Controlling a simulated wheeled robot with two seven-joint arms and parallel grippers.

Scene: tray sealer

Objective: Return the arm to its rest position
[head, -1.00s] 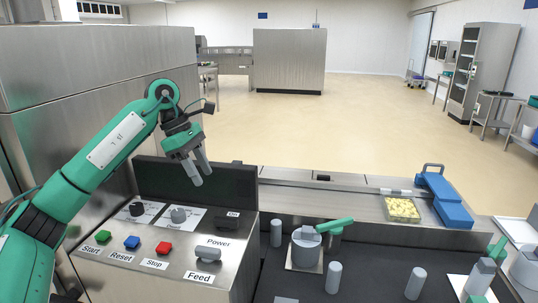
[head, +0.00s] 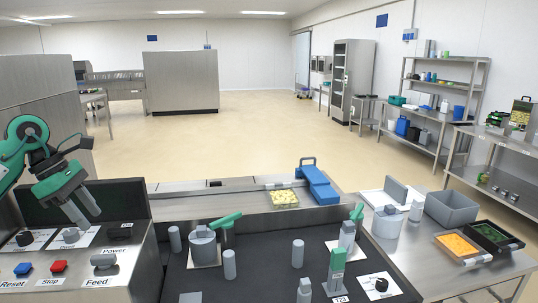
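My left arm, green and grey, enters at the left edge in the head view. Its gripper (head: 85,212) points down and right with two grey fingers, with a narrow gap between them and nothing held. It hangs just above the control panel, in front of the dark upright panel (head: 115,203). My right gripper is not in view.
The dark machine bed (head: 262,262) carries several grey posts and green-handled clamps. Behind it lie a tray of yellow pieces (head: 284,199) and a blue handled part (head: 318,185). On the right table are a grey bin (head: 452,210) and an orange-filled tray (head: 457,246). The floor beyond is open.

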